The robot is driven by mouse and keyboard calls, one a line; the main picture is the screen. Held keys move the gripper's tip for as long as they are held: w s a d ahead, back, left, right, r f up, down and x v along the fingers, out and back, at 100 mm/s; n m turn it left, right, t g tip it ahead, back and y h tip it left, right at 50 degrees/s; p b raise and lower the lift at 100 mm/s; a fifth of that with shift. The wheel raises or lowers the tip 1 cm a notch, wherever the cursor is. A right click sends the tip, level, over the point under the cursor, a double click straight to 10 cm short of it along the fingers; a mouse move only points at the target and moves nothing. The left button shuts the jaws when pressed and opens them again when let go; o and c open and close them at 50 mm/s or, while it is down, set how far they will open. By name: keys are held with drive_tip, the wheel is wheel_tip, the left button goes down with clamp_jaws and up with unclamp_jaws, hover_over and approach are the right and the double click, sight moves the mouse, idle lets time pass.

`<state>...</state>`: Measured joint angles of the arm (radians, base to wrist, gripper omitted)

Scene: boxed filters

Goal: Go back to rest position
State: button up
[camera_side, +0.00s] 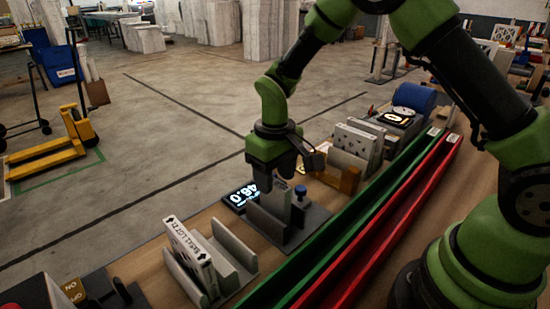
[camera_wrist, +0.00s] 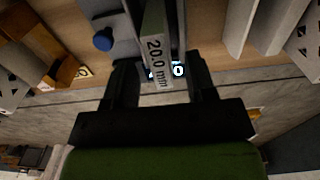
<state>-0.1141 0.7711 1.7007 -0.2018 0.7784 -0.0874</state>
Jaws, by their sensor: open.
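My gripper (camera_side: 275,168) is low over a grey fixture (camera_side: 303,232) in the side view. It also shows in the wrist view (camera_wrist: 160,70), with its two dark fingers apart. A narrow box labelled "20.0 mm" (camera_wrist: 155,48) stands in the fixture between grey walls. The fingers lie on either side of the box's near end in the wrist view, with gaps visible. I cannot tell how far down they reach. In the side view my gripper hides the top of this box.
A lit display (camera_side: 240,196) and a blue knob (camera_side: 300,191) flank the fixture. A grey holder with a white box (camera_side: 190,250) stands in front. More white boxes (camera_side: 355,143) stand behind. Green (camera_side: 345,218) and red (camera_side: 375,222) channels run along the right.

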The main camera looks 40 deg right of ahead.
wheel_tip(320, 180, up, 5)
drive_tip(key=shift+r, duration=0.15)
drive_tip(key=s+r+m+t+y, duration=0.1)
drive_tip(key=s+r+m+t, duration=0.15)
drive_tip(key=s+r, duration=0.65)
drive_tip(key=s+d+r+m+t+y, duration=0.1)
drive_tip(key=s+r+t, duration=0.3)
drive_tip(key=s, duration=0.6)
wheel_tip(320, 180, up, 2)
drive_tip(key=shift+s+t, duration=0.35)
drive_tip(key=shift+d+m, duration=0.1)
drive_tip(key=shift+m, duration=0.15)
